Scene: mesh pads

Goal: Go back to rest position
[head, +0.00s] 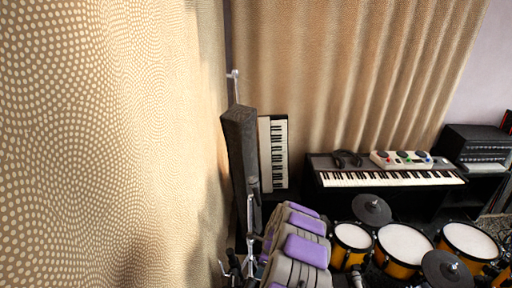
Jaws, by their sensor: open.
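My gripper is not visible in the head view, and none of my arm can be made out for sure. The mesh pads appear to be the round white drum heads with orange-yellow shells at the lower right: a left pad (353,237), a middle pad (404,244) and a right pad (470,240). A dark cymbal pad (371,209) stands behind them, and another (446,268) stands in front. The lower edge of the frame cuts off the drum kit.
A dotted beige curtain (110,140) fills the left side, close by. A keyboard (390,179) stands behind the drums, and another (278,155) leans upright beside a tall dark panel (241,150). Grey and purple padded objects (305,250) crowd the lower middle. Little floor shows.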

